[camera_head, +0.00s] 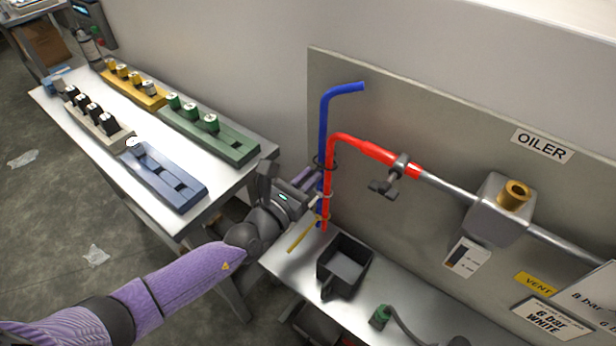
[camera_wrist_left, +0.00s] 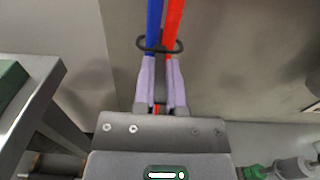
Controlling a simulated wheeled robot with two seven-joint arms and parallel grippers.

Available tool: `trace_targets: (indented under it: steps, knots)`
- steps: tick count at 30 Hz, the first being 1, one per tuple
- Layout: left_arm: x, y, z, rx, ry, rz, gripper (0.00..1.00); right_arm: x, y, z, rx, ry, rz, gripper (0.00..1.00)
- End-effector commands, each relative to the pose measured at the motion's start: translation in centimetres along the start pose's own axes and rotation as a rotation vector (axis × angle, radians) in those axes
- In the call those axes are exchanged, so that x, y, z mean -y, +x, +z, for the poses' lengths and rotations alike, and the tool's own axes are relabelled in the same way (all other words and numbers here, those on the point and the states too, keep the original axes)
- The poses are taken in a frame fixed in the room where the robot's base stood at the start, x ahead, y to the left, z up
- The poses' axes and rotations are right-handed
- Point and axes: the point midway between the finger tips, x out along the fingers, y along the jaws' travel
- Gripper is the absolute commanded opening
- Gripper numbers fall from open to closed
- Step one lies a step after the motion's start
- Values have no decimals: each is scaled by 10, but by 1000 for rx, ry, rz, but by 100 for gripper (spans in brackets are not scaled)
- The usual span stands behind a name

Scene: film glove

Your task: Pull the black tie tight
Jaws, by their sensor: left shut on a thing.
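A black tie (camera_head: 324,163) forms a loose loop around the blue hose (camera_head: 323,125) and the red hose (camera_head: 328,180), with visible slack at the sides. In the left wrist view the loop (camera_wrist_left: 160,47) is wider than both hoses. My left gripper (camera_head: 314,174) comes in from the left at the hoses, level with the tie. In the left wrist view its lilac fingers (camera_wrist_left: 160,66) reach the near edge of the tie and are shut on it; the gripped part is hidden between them. My right gripper is not in view.
A yellow tie (camera_head: 301,235) with a long tail sits lower on the hoses. A black bin (camera_head: 343,265) stands on the bench below. A clamp knob (camera_head: 384,187) and metal pipe are to the right. A table with coloured block trays (camera_head: 207,135) stands left.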

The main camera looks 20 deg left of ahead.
Motion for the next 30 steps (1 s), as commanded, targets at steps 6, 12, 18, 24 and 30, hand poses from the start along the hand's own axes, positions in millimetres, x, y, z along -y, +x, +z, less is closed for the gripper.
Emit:
trace_targets:
  steps: [6,12,18,24,30]
  knots:
    - [0,0,0,0,0,0,0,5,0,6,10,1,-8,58]
    - [0,0,0,0,0,1,0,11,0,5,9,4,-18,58]
    - [0,0,0,0,0,1,0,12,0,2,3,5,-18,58]
    - [0,0,0,-1,0,1,0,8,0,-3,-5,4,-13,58]
    - [0,0,0,-1,0,1,0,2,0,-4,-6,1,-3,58]
